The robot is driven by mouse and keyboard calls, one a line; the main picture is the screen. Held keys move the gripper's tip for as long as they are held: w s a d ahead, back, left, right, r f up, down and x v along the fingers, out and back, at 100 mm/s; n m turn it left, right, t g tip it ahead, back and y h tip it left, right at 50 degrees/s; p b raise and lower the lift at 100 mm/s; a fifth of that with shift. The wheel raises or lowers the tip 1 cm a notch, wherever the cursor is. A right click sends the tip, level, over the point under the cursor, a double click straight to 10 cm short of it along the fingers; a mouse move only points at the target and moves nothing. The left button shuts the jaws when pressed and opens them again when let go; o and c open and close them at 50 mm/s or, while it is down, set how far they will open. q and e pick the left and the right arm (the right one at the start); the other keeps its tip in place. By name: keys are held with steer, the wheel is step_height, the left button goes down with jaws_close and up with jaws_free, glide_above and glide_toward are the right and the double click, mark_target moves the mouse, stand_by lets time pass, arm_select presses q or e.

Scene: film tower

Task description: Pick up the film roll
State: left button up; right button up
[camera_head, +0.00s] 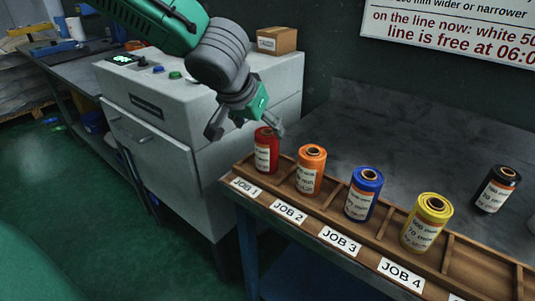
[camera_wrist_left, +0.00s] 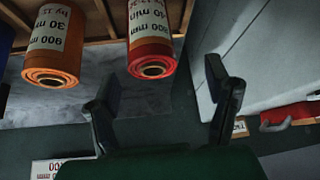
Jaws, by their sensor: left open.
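Several film rolls stand upright at the table. In the head view a red roll (camera_head: 266,156), an orange roll (camera_head: 309,172), a blue roll (camera_head: 362,198) and a yellow roll (camera_head: 424,230) stand in a wooden rack (camera_head: 330,211). A black roll (camera_head: 496,190) stands on the table behind it. My left gripper (camera_head: 245,130) is open and empty, just above and left of the red roll. The left wrist view shows its spread fingers (camera_wrist_left: 165,105), with the red roll (camera_wrist_left: 150,40) and the orange roll (camera_wrist_left: 54,45) beyond them. My right gripper is not in view.
Labels JOB 1 to JOB 4 run along the rack's front. A grey machine cabinet (camera_head: 170,150) stands close left of the red roll, with a cardboard box (camera_head: 277,41) behind. The dark tabletop (camera_head: 400,130) behind the rack is mostly clear.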

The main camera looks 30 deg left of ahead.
mark_target(264, 136)
arm_select(q)
steer(key=shift+w+d+f, duration=0.15)
steer(key=shift+f, duration=0.35)
steer(key=x, duration=0.3)
steer(key=shift+d+f+b, duration=0.3)
steer(key=shift+f+b, duration=0.05)
steer(key=shift+f, duration=0.1)
steer(key=shift+w+a+f, duration=0.1)
steer(key=shift+w+f, duration=0.15)
steer(key=shift+f, duration=0.1)
steer(key=shift+r, duration=0.1)
steer(key=c, duration=1.4)
